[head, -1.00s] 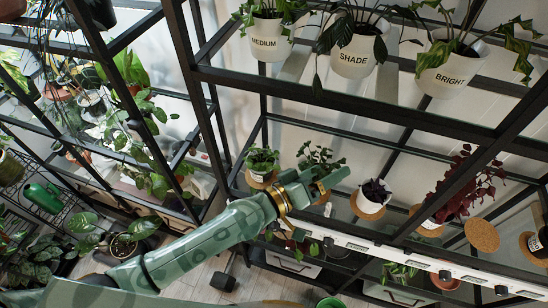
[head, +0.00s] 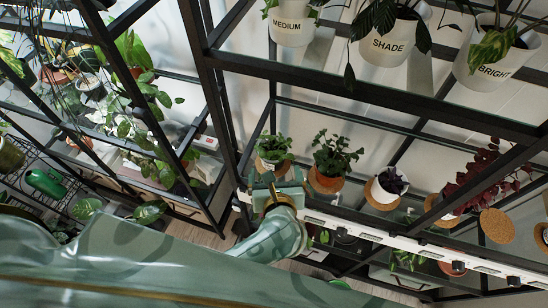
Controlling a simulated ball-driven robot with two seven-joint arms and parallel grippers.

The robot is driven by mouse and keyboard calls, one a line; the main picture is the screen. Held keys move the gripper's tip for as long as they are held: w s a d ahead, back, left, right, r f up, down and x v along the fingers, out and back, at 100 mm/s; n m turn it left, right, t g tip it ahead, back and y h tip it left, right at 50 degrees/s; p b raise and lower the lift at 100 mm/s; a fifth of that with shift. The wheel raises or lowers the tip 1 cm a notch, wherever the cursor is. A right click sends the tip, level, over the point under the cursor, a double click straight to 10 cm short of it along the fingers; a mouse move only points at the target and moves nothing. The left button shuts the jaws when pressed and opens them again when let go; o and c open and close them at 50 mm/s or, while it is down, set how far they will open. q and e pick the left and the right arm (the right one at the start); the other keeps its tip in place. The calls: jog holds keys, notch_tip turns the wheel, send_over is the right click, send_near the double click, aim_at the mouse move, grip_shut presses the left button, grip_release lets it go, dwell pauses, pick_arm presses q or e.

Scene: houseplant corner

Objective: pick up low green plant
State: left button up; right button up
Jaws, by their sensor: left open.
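A low, bushy green plant (head: 273,147) in a white pot stands on the middle shelf, at its left end. A second green plant (head: 336,155) in a terracotta pot stands just right of it; the frames do not settle which one the task names. My left gripper (head: 275,178) is open, just in front of the white pot, its fingers spread to either side and pointing toward the shelf. It hides the lower part of that pot and its cork mat. Contact with the pot cannot be told. My right gripper is not in view.
A dark purple plant (head: 392,181) and a red-leaved plant (head: 487,175) stand further right on the shelf. An empty cork mat (head: 497,226) lies beside them. Black frame bars cross above. Pots marked MEDIUM (head: 291,27), SHADE (head: 390,45) and BRIGHT (head: 493,68) stand higher up.

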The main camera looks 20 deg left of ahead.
aim_at(274, 162)
pick_arm(q)
jog(key=b+x, duration=0.1)
jog(key=x, duration=0.2)
jog(key=shift+w+f, duration=0.1)
jog(key=shift+w, duration=0.05)
jog(key=b+x, duration=0.2)
jog(key=x, duration=0.3)
jog(key=shift+w+a+f+b, duration=0.1)
jog(key=shift+w+b, duration=0.05)
jog(key=shift+b, duration=0.15)
jog(key=shift+c, duration=1.3)
jog(key=c, duration=0.9)
